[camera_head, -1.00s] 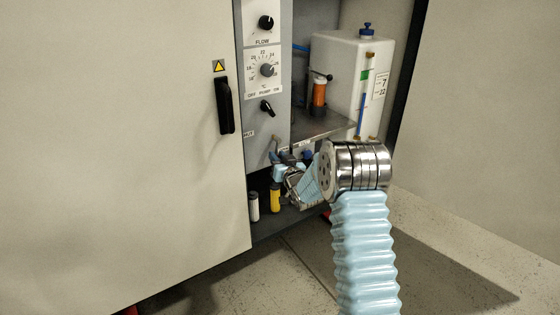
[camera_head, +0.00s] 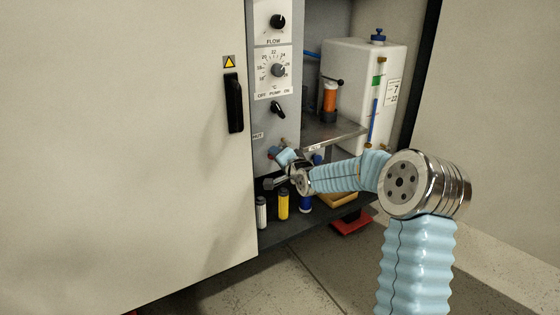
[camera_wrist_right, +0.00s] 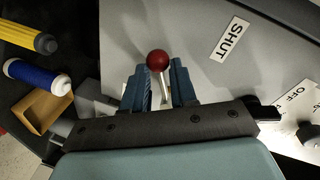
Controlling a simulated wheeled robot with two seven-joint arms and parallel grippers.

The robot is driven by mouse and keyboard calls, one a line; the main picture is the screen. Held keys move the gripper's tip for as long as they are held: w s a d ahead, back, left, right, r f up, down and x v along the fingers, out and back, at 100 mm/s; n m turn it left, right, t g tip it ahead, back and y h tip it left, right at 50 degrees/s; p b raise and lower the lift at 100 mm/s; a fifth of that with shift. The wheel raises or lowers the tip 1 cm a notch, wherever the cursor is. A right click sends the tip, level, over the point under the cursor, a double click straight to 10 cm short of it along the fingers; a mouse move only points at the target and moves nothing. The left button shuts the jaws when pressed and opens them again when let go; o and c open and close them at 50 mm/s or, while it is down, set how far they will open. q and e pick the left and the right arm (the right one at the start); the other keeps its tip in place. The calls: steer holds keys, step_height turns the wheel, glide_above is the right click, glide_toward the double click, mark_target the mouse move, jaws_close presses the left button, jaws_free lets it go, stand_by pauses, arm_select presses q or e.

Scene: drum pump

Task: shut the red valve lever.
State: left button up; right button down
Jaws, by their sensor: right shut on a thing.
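The red valve lever shows in the right wrist view as a red ball knob (camera_wrist_right: 157,60) on a thin metal stem. The stem runs between the two blue fingers of my right gripper (camera_wrist_right: 161,88), which is shut on it. The knob sticks out past the fingertips. A SHUT label (camera_wrist_right: 232,39) is on the grey panel to the right of the knob, apart from it. In the head view my right gripper (camera_head: 280,155) is at the lower part of the cabinet's control panel, and the lever is mostly hidden there. My left gripper is not in view.
The control panel (camera_head: 272,122) has several knobs above my gripper. A metal shelf (camera_head: 335,131) holds an orange-topped cylinder (camera_head: 330,97) beside a white tank (camera_head: 362,65). White, yellow (camera_head: 283,205) and blue cylinders stand below. The large cabinet door (camera_head: 130,140) fills the left.

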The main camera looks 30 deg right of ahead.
steer(key=shift+a+r+m+y+p, duration=0.1)
steer(key=shift+r+m+y+p, duration=0.25)
steer(key=shift+r+m+p, duration=0.5)
steer(key=shift+r+m+y+p, duration=0.4)
steer(key=shift+m+p, duration=0.55)
steer(key=shift+m, duration=0.5)
steer(key=shift+r, duration=0.1)
steer(key=c, duration=0.9)
jaws_free()
steer(key=s+p, duration=0.1)
steer(key=s, duration=0.3)
steer(key=s+r+p, duration=0.1)
steer(key=s, duration=0.4)
steer(key=s+r, duration=0.1)
steer(key=s, duration=0.3)
steer(key=shift+s+d+r+p, duration=0.25)
steer(key=shift+d+p, duration=0.05)
steer(key=shift+p, duration=0.1)
